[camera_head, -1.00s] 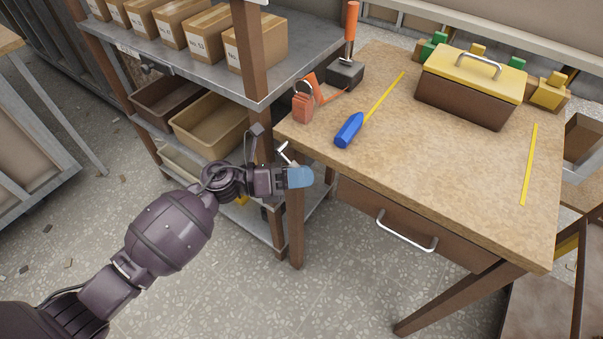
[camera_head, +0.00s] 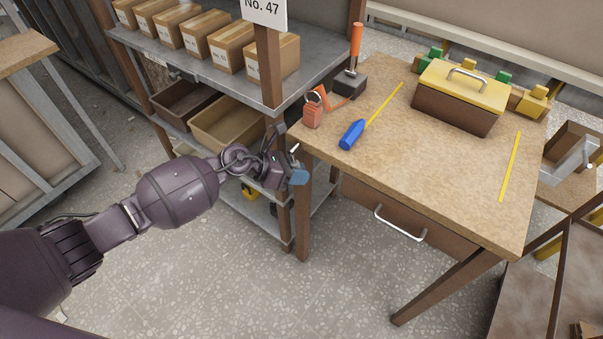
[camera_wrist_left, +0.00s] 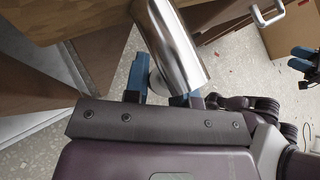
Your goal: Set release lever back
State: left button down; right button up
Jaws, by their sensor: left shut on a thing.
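My left gripper (camera_head: 298,176) is beside the near left corner of the workbench, just below the top's edge. Its blue fingertips also show in the left wrist view (camera_wrist_left: 158,88). They are shut on a shiny round metal bar (camera_wrist_left: 180,42), which may be the release lever. A small bright end of this bar (camera_head: 295,148) shows above the gripper in the head view. The bar's mounting is hidden. A dark piece with blue tips (camera_wrist_left: 302,56) at the right edge of the wrist view looks like my right gripper; its jaws are unclear.
The workbench (camera_head: 430,180) holds a blue-handled tool (camera_head: 352,134), an orange padlock (camera_head: 312,112), a mallet (camera_head: 351,80) and a toolbox (camera_head: 455,105). A shelf rack (camera_head: 190,65) with boxes and bins stands close behind the gripper. The floor in front is clear.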

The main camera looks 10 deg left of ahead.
pick_arm(q)
jog(key=shift+w+a+r+m+y+p, duration=0.35)
jog(key=shift+a+m+y+p, duration=0.2)
jog(key=shift+y+p, duration=0.35)
jog(key=shift+a+f+p, duration=0.15)
jog(key=shift+p, duration=0.2)
jog(key=shift+w+a+f+m+t+y+p, duration=0.1)
jog(key=shift+a+f+m+t+y+p, duration=0.2)
jog(key=shift+y+p, duration=0.15)
jog(key=c, duration=1)
grip_release()
jog(key=shift+o, duration=0.2)
